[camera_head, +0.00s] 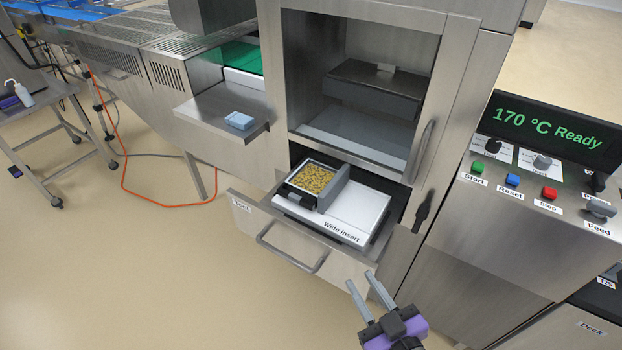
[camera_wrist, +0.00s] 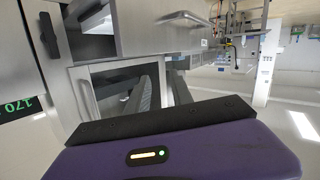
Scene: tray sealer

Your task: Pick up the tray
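The tray (camera_head: 291,185) is a small rectangular tray filled with yellow-brown pieces. It sits in a dark grey holder (camera_head: 334,188) on the white wide insert (camera_head: 350,217), inside the pulled-out drawer (camera_head: 270,236). My gripper (camera_head: 362,284) is at the lower middle of the head view, in front of and below the drawer. Its two grey fingers are apart with nothing visible between them. The wrist view also shows the fingers (camera_wrist: 163,92) apart, pointing toward the machine. I cannot make out the tray in the wrist view.
The open sealing chamber (camera_head: 360,128) is above the drawer. A control panel (camera_head: 545,165) reading "170 °C Ready" stands at right. A side shelf (camera_head: 205,112) holds a blue block (camera_head: 240,120).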

